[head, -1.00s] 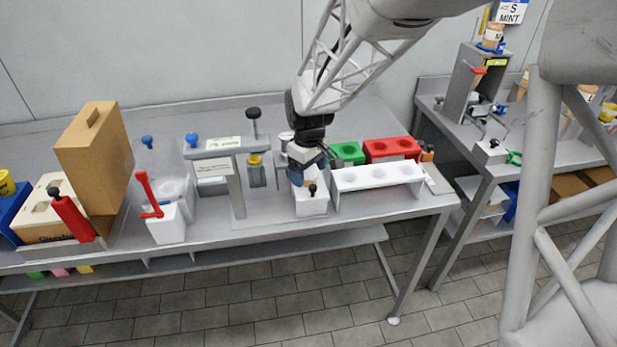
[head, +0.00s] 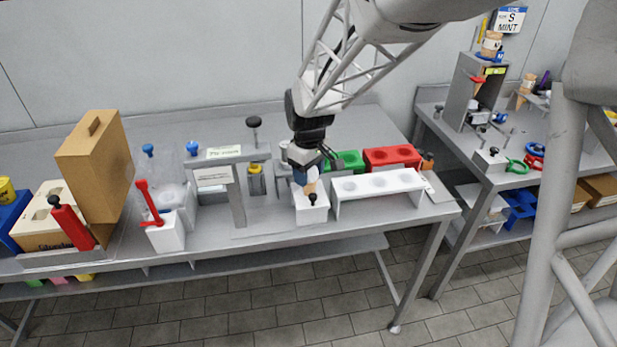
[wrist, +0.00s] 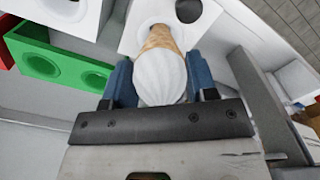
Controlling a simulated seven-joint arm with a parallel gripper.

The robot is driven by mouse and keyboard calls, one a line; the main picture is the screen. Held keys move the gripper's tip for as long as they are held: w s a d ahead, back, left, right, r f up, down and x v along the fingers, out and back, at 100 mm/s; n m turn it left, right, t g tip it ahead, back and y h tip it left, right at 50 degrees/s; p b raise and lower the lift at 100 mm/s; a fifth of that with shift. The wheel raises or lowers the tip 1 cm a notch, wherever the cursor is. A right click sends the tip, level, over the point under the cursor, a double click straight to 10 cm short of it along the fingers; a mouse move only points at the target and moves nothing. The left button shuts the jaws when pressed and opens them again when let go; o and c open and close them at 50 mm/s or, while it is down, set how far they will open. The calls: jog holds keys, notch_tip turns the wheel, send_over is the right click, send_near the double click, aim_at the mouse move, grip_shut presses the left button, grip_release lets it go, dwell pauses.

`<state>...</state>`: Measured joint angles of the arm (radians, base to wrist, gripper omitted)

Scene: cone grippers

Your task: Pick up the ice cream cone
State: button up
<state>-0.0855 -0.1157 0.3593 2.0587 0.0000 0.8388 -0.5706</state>
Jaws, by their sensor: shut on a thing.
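The ice cream cone has a white rounded top and a tan cone part, seen in the wrist view (wrist: 162,75). My gripper's blue fingers (wrist: 161,80) are shut on it, one on each side of the white top. The cone's tan end points toward the white box with a round hole in the wrist view. Whether the tip is inside the hole or clear of it cannot be told.
A white rack with round holes (head: 375,184) stands just right of the white box. Green (head: 349,160) and red (head: 391,157) holed blocks are behind it. A grey stand (head: 237,200) is close on the left. The table's front edge is near.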

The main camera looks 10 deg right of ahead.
jog(key=shift+r, duration=4)
jog(key=w+d+r, duration=0.3)
jog(key=w+d, duration=0.9)
jog(key=d, duration=0.2)
jog(key=shift+d+r, duration=0.15)
jog(key=shift+d, duration=0.1)
jog(key=shift+f, duration=0.25)
notch_tip(320, 180, down, 8)
jog(key=shift+f, duration=2.2)
